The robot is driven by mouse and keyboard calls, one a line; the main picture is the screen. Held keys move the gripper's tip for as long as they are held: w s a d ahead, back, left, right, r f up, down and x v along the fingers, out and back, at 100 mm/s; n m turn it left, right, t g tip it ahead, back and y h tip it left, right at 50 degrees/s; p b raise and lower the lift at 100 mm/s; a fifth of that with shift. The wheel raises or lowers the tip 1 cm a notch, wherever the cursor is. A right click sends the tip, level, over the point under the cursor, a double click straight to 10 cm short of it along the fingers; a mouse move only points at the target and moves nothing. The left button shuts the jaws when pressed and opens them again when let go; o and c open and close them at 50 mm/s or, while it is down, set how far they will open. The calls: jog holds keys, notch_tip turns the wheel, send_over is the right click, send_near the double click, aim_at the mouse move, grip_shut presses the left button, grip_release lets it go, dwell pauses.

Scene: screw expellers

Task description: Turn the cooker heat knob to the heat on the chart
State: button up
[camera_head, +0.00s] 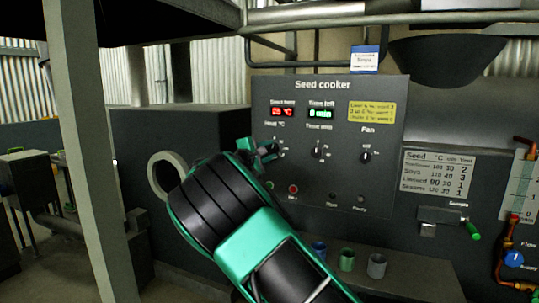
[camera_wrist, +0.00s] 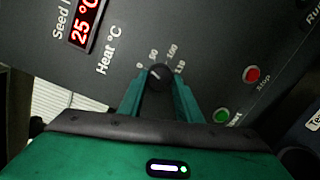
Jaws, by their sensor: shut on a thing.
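The heat knob (camera_wrist: 159,76) is a small dark round knob on the Seed cooker panel (camera_head: 385,95), under the label "Heat °C". Its scale has several numbers, starting at 0 and 50. A pale mark on the knob seems to point up-left, toward the low end. My gripper (camera_wrist: 160,88) is shut on the knob, one green finger on each side. In the head view my gripper (camera_head: 264,152) covers most of the knob. The red heat display (camera_wrist: 86,24) reads 25 °C. The seed chart (camera_head: 437,174) hangs right of the panel, with rows for several seeds; its digits are small.
A blue-and-white card (camera_head: 365,59), seemingly reading "Soya", is above the panel. The time knob (camera_head: 319,152) and fan knob (camera_head: 366,156) are to the right. A red stop button (camera_wrist: 251,74) and green button (camera_wrist: 222,116) sit close by. Several cups stand on the ledge (camera_head: 400,278).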

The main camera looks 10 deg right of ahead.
jog(key=m, duration=0.6)
jog(key=shift+s+d+f+y, duration=0.1)
jog(key=shift+d+f+y, duration=0.1)
jog(key=shift+y, duration=0.1)
jog(key=m+y, duration=0.1)
jog(key=m, duration=0.4)
jog(key=shift+s, duration=0.1)
jog(key=m+y, duration=0.1)
jog(key=m, duration=0.4)
jog(key=shift+m+t, duration=0.3)
jog(key=shift+t, duration=0.1)
jog(key=m, duration=0.5)
jog(key=shift+s+d+t, duration=0.1)
jog(key=shift+t, duration=0.2)
jog(key=o, duration=1)
jog(key=shift+o, duration=0.2)
jog(key=shift+r, duration=0.15)
